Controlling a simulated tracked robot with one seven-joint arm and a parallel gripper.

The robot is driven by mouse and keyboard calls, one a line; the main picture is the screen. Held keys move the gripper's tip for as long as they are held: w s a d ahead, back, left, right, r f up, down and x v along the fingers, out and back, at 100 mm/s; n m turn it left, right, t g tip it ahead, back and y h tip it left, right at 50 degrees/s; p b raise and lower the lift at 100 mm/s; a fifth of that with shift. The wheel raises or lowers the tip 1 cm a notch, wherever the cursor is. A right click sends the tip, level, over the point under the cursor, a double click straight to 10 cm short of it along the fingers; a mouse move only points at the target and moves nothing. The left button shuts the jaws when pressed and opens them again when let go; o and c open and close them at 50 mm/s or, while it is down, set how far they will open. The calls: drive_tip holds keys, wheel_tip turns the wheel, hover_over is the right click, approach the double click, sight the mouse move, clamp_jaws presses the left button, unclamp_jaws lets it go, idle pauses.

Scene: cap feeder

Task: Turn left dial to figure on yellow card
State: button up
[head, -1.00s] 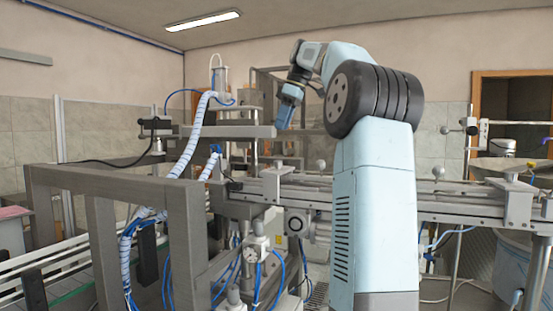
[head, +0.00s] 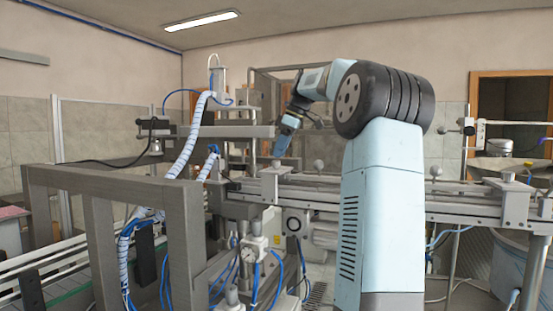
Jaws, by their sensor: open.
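My gripper (head: 279,156) hangs at the end of my bent arm, pointing down just above the conveyor rail near the picture's middle. It is small here, its jaws are apart, and nothing shows between them. A small pale knob (head: 277,165) is just below its tip; I cannot tell whether they touch. A round grey fitting (head: 294,223) is on the machine's side. I cannot tell which part is the left dial. No yellow card can be made out.
A grey frame (head: 95,185) stands in the left foreground with blue hoses and white spiral-wrapped cable (head: 190,140) beside it. The conveyor rail (head: 470,205) runs across behind my arm. A metal drum (head: 515,265) stands at the right. Open air lies above the rail.

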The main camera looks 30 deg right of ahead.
sight(276, 161)
drive_tip(key=shift+x, duration=1.65)
drive_tip(key=shift+c, duration=0.3)
drive_tip(key=c, duration=0.9)
drive_tip(key=shift+a, duration=0.2)
clamp_jaws()
drive_tip(key=shift+d, duration=0.15)
